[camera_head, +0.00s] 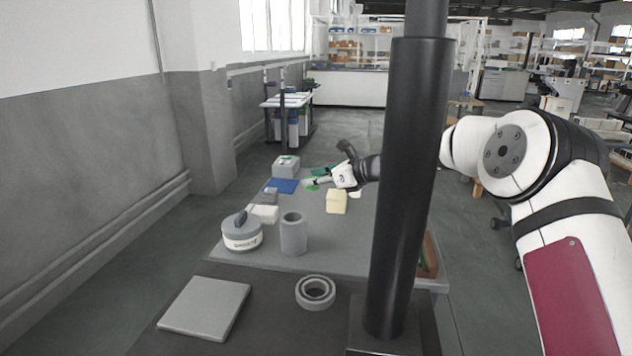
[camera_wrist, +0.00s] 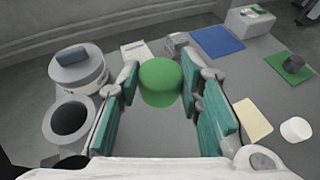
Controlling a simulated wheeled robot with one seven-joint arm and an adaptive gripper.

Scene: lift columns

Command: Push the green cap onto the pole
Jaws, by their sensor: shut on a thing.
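The green cap (camera_wrist: 160,82) sits between the teal fingers of my gripper (camera_wrist: 163,100) in the wrist view, and the jaws are shut on it. In the head view the cap (camera_head: 312,187) is a small green spot at the fingertips of my gripper (camera_head: 318,182), over the middle-far part of the table. The green plate (camera_head: 322,170) lies beyond my gripper in the head view. The cap's underside is hidden.
A blue plate (camera_head: 283,186) and a grey box (camera_head: 286,166) lie at the far left. A grey ring (camera_head: 315,304) lies in front.

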